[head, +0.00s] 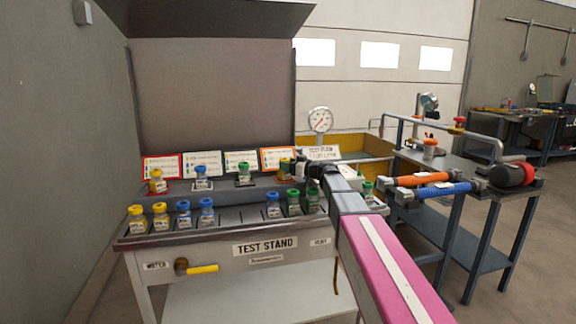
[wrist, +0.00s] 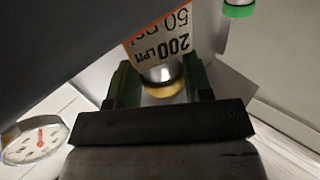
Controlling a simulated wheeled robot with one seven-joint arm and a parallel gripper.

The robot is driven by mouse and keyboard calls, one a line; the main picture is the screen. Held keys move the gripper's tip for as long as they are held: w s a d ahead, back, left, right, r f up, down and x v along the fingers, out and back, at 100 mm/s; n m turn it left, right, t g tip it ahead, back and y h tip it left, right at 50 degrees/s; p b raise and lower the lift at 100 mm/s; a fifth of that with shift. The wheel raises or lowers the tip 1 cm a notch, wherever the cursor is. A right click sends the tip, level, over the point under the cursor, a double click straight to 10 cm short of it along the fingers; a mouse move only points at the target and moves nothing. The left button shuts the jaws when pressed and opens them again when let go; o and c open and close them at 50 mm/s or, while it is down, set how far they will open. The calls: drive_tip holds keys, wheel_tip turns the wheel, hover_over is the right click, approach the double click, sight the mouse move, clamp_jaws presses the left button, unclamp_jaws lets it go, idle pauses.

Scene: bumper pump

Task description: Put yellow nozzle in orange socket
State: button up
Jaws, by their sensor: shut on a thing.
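The yellow nozzle (head: 284,165) is at the right end of the upper shelf, in front of the orange-edged card (head: 276,155). My gripper (head: 292,167) is shut on it. In the wrist view the nozzle's yellow band and metal part (wrist: 163,82) show between the two fingers (wrist: 161,86). The orange socket is mostly hidden behind the nozzle and gripper. I cannot tell whether the nozzle is seated in it or just above it.
Several more stand in the front row of the test stand (head: 210,250). A pressure gauge (head: 320,120) rises behind my arm. A hose bench (head: 440,165) is at right.

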drive_tip(key=shift+f, duration=0.25)
drive_tip(key=o, duration=1.1)
drive_tip(key=shift+d, duration=0.1)
